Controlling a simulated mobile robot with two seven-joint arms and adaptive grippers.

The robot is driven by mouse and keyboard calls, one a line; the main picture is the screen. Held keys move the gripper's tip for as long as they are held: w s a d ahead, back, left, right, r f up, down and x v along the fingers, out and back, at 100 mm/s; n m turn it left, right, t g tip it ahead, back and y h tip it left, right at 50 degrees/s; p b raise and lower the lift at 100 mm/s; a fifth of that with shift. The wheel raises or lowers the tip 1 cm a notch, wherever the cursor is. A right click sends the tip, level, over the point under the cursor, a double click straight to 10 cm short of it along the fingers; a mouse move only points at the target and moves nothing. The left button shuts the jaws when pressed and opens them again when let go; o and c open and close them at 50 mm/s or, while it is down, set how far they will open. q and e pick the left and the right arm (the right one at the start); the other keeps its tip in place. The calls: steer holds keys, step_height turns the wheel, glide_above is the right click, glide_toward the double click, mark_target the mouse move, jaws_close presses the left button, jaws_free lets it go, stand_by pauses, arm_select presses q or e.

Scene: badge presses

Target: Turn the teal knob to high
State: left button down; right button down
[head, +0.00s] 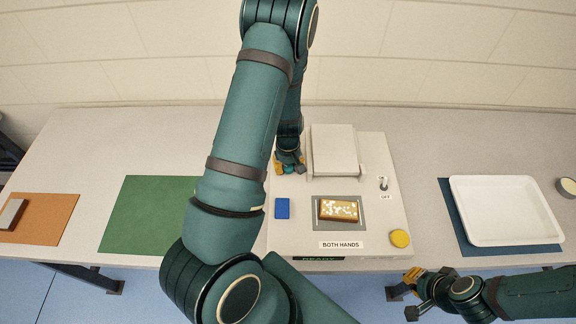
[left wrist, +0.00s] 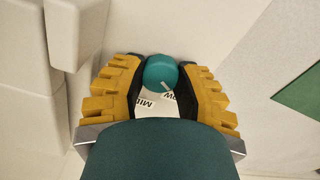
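The teal knob (left wrist: 161,71) shows in the left wrist view between the fingertips of my left gripper (left wrist: 163,73). The dark pads touch it on both sides, so the gripper looks shut on it. The knob's white pointer mark is beside the "LOW" label (left wrist: 170,96); a "MID" label (left wrist: 146,103) is next to it, partly hidden. No high label is visible. In the head view my left gripper (head: 289,165) is at the press's back left, with the knob (head: 288,169) mostly hidden. My right gripper (head: 412,292) is empty and open in front of the table edge.
The press (head: 386,234) has a raised light plate (head: 333,148), an on/off switch (head: 384,184), a yellow button (head: 400,238), a blue block (head: 282,208) and a speckled piece (head: 338,210). A green mat (head: 150,215) lies left; a white tray (head: 505,237) lies right.

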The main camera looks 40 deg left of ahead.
arm_select(q)
steer(key=shift+m, duration=0.4)
steer(key=m+b, duration=0.1)
steer(key=m, duration=0.1)
steer(key=shift+f+m, duration=0.1)
steer(key=shift+m, duration=0.3)
steer(key=m+b, duration=0.1)
steer(key=m, duration=0.2)
steer(key=shift+m, duration=0.4)
steer(key=m+b, duration=0.1)
steer(key=m, duration=0.3)
steer(key=shift+b, duration=0.35)
steer(key=m, duration=0.3)
steer(key=shift+b, duration=0.3)
steer(key=m, duration=0.4)
steer(key=shift+m, duration=0.3)
steer(key=m, duration=0.4)
steer(key=shift+m, duration=0.4)
